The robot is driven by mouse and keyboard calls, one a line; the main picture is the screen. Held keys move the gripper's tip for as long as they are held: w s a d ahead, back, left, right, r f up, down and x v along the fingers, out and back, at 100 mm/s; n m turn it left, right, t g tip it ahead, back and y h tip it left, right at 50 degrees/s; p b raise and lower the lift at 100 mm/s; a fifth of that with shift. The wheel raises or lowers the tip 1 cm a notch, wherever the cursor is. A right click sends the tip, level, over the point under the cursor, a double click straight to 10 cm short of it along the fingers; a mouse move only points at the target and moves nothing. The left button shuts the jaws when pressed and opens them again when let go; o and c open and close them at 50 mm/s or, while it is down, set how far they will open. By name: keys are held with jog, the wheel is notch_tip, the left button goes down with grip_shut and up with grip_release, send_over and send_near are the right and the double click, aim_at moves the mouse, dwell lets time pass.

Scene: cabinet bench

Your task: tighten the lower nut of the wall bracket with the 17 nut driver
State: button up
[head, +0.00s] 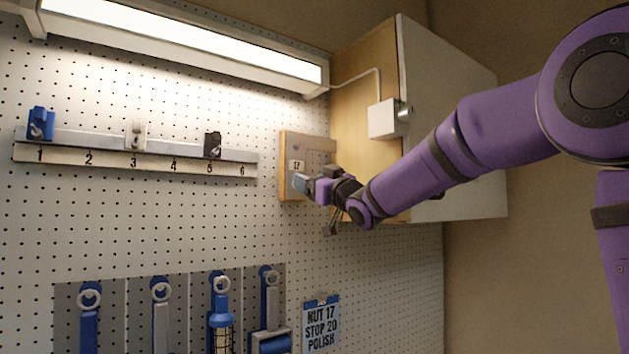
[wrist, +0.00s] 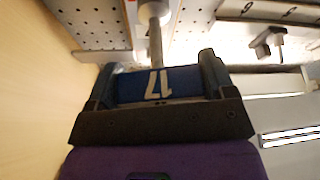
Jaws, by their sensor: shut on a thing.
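The wall bracket (head: 320,158) is a grey plate on a wooden block beside the cabinet, with a small label 17. My gripper (head: 312,188) is in front of its lower part and covers that area. In the wrist view my gripper (wrist: 155,85) is shut on the blue handle of the 17 nut driver (wrist: 180,82), with the number 17 upside down between the fingers. The driver's blue end (head: 300,183) shows in the head view. Its metal shaft reaches away to a wider, pale socket end near a grey plate. The lower nut is hidden; I cannot tell whether the socket is on it.
A numbered rail (head: 70,157) holds a blue item (head: 40,124), a white one (head: 136,135) and a black one (head: 212,145). A cabinet (head: 455,120) with a switch box (head: 387,119) is close to my arm. Tools hang below; a blue sign (head: 321,325) reads NUT 17, STOP 20, POLISH.

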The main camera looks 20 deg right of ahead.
jog(key=shift+m+h, duration=0.4)
jog(key=shift+m, duration=0.3)
jog(key=m+t+h, duration=0.1)
jog(key=m+h, duration=0.1)
jog(key=m, duration=0.2)
jog(key=shift+d, duration=0.15)
jog(key=shift+n+y, duration=0.3)
jog(key=shift+n, duration=0.4)
jog(key=shift+s, duration=0.1)
jog(key=shift+s, duration=0.1)
jog(key=shift+s+d, duration=0.2)
jog(key=shift+s, duration=0.45)
jog(key=shift+s+d, duration=0.25)
jog(key=shift+s, duration=0.4)
jog(key=shift+s+d, duration=0.2)
jog(key=shift+s, duration=0.45)
